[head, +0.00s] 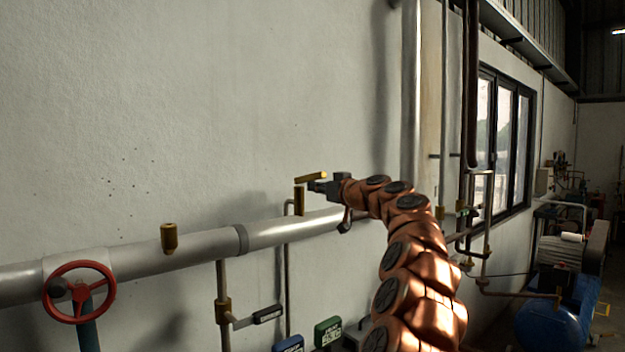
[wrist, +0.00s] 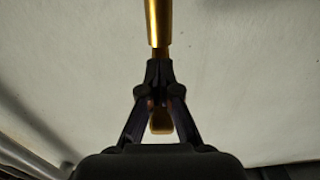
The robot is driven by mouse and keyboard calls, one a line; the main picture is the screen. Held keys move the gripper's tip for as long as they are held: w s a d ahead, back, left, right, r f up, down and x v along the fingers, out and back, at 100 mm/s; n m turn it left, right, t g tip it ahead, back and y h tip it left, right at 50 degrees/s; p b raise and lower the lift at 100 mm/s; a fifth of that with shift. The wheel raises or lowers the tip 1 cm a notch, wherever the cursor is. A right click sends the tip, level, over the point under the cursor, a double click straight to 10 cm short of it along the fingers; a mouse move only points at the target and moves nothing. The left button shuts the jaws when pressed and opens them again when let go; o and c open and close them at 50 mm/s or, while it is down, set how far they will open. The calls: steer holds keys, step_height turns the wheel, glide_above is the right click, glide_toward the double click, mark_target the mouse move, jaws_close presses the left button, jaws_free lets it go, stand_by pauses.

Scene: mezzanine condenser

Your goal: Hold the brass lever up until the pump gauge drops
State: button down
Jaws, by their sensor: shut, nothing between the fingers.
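The brass lever (head: 311,177) sits atop an upright brass valve body (head: 299,202) above the grey pipe, tilted slightly up toward its right end. My gripper (head: 316,186) is shut and empty, just under the lever and beside the valve body. In the wrist view the lever (wrist: 158,22) runs from the top edge down to my shut fingertips (wrist: 158,66). A brass piece (wrist: 161,121) shows between the finger links. I cannot tell whether the fingertips touch the lever. A green display box (head: 328,331) and a blue one (head: 289,344) show low; which is the pump gauge is unclear.
The thick grey pipe (head: 195,251) runs along the white wall just below my gripper. A red handwheel (head: 78,292) and a brass fitting (head: 169,237) are at left. Vertical pipes (head: 411,90) stand right of my gripper. The wall above the lever is clear.

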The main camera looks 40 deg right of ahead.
steer(key=shift+r+p, duration=0.4)
steer(key=shift+r, duration=0.6)
stand_by(0.4)
steer(key=shift+f, duration=0.2)
stand_by(1.7)
steer(key=shift+f+b, duration=3.5)
steer(key=shift+b, duration=0.55)
steer(key=s+b, duration=0.6)
steer(key=s, duration=0.4)
steer(key=shift+a+r, duration=0.1)
